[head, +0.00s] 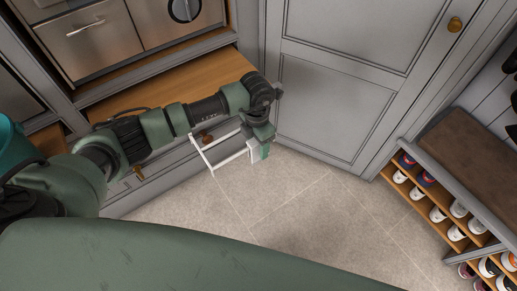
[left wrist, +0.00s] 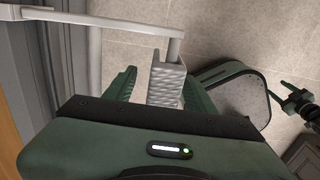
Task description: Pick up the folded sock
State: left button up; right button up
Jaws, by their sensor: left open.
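The folded sock (left wrist: 165,84) is a light grey, ribbed, block-shaped bundle in the left wrist view. It appears to hang on the end of a white rail (left wrist: 100,18). My left gripper (left wrist: 160,88) is open, with one green finger on each side of the sock. I cannot tell whether either finger touches it. In the head view, the left gripper (head: 261,151) is at the outer end of the white rail frame (head: 226,159), with a pale bit of the sock (head: 254,155) showing beside it.
The rail frame sticks out from grey cabinets below a wooden counter (head: 165,85). A tall grey door (head: 325,105) stands behind. A bench (head: 470,160) with shoes on shelves is at the right. The tiled floor (head: 300,210) between is clear.

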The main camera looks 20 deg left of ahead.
aim_at(258, 151)
pick_arm(q)
notch_tip(258, 151, down, 4)
jog(key=shift+s+d+r+b, duration=0.1)
jog(key=shift+d+b, duration=0.05)
jog(key=shift+b, duration=0.9)
pick_arm(e)
jog(key=f, duration=0.2)
jog(key=shift+d+f, duration=0.25)
jog(key=shift+f, duration=0.05)
pick_arm(q)
grip_shut()
pick_arm(e)
jog(key=shift+s, duration=0.2)
